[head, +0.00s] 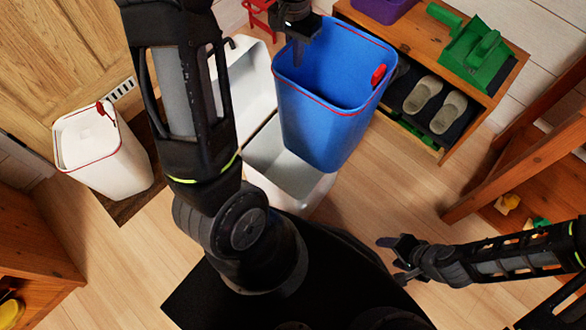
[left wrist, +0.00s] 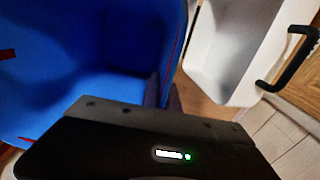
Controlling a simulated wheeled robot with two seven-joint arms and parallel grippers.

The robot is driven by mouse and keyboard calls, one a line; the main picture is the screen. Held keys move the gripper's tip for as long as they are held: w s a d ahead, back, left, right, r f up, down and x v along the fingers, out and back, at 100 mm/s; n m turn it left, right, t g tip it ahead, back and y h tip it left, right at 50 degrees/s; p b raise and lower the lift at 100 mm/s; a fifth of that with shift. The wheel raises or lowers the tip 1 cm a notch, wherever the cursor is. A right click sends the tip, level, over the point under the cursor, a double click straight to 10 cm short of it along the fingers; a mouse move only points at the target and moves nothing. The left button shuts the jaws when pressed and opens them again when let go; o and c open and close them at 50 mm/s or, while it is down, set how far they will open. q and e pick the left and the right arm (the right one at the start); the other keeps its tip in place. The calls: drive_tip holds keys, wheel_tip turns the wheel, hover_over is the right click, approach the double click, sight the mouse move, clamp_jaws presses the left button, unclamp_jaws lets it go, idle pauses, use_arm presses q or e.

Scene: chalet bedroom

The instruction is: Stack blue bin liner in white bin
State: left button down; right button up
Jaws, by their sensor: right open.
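The blue bin liner (head: 325,120), a tall tub with a red line round its rim and a red tab, is held up above the floor, slightly tilted. My left gripper (head: 297,45) is at its far rim and grips the wall; the liner's blue wall also fills the left of the left wrist view (left wrist: 90,50). The white bin (head: 262,158) stands open below and left of the liner, which hides part of its opening. A hollow white part (head: 248,85) with a black handle, perhaps its lid, rises behind it. My right gripper (head: 397,262) is open and empty at lower right.
Another white bin (head: 100,150) with a red rim stands on a dark mat at left. A wooden shelf (head: 480,75) holds slippers, a green dustpan and a purple box at upper right. A wooden ladder-like frame is at right. Floor between is clear.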

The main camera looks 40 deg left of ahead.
use_arm(q)
drive_tip(key=s+a+f+b, duration=0.2)
drive_tip(key=s+a+f, duration=0.3)
drive_tip(key=s+f, duration=0.2)
drive_tip(key=shift+s+a+f, duration=0.15)
drive_tip(key=shift+s+a, duration=0.1)
drive_tip(key=shift+s, duration=0.05)
use_arm(e)
drive_tip(key=shift+f, duration=0.6)
use_arm(q)
wheel_tip(320, 180, down, 14)
drive_tip(key=b, duration=0.4)
drive_tip(key=shift+r+b, duration=0.25)
drive_tip(key=shift+b, duration=0.15)
use_arm(e)
drive_tip(key=f, duration=0.3)
drive_tip(key=w+d+f, duration=0.1)
drive_tip(key=shift+f, duration=0.2)
